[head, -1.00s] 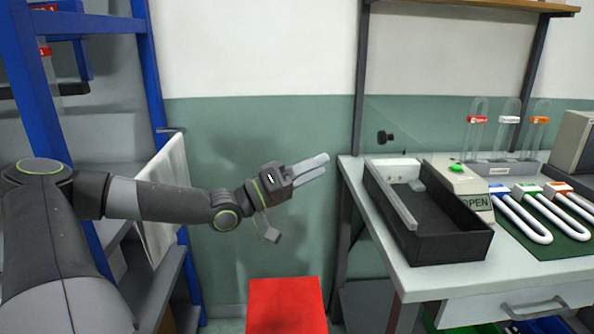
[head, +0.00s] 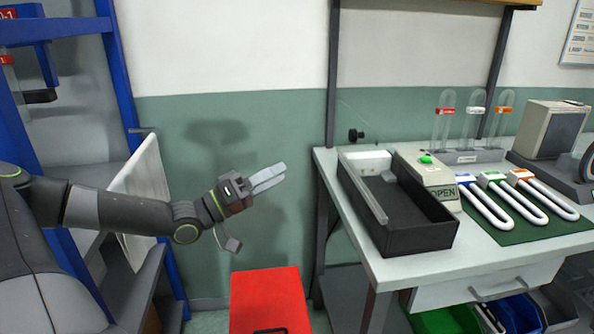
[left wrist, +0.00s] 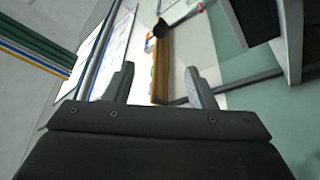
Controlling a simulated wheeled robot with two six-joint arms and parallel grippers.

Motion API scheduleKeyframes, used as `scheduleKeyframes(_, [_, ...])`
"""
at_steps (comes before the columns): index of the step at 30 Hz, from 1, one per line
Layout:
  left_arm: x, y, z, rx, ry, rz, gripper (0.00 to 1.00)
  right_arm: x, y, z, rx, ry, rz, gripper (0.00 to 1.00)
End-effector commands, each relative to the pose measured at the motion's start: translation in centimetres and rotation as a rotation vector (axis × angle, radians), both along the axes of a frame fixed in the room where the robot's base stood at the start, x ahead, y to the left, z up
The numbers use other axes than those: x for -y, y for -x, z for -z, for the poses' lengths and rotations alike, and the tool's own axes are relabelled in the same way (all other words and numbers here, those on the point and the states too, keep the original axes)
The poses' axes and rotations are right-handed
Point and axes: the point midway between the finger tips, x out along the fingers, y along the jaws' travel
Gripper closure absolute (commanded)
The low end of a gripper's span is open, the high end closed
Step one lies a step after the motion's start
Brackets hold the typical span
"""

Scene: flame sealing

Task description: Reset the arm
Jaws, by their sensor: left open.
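My left gripper (head: 268,178) is in the head view, held in the air left of the workbench and above the red box on the floor. Its two grey fingers point right and slightly up, with nothing between them. In the left wrist view the fingers (left wrist: 158,85) stand apart with a gap between them. My right gripper is not in either view.
The white workbench (head: 400,272) at right carries a black tray (head: 415,238), a green mat (head: 548,228) with white U-shaped tubes and a rack of glass tubes (head: 475,156). A blue shelf frame (head: 135,105) stands left. A red box (head: 265,295) is below.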

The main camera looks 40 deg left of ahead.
Motion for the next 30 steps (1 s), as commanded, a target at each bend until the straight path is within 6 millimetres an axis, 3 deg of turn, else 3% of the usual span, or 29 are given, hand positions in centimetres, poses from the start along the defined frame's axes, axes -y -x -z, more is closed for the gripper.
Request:
scheduleKeyframes(7, [0.0,0.0,0.1,-0.001,-0.001,0.000,0.50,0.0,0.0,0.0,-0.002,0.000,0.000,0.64])
scheduleKeyframes(11, [0.4,0.5,1.8,-0.033,-0.028,-0.002,0.50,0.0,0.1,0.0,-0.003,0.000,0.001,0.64])
scheduleKeyframes(14, [1.4,1.4,5.1,-0.095,-0.093,-0.003,0.50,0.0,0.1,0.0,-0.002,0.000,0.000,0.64])
scheduleKeyframes(24, [6.6,6.7,19.0,-0.349,-0.477,-0.002,0.50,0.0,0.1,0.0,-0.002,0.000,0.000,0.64])
scheduleKeyframes(30, [9.0,9.8,25.3,-0.497,-0.709,-0.022,0.50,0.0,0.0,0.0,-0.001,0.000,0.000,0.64])
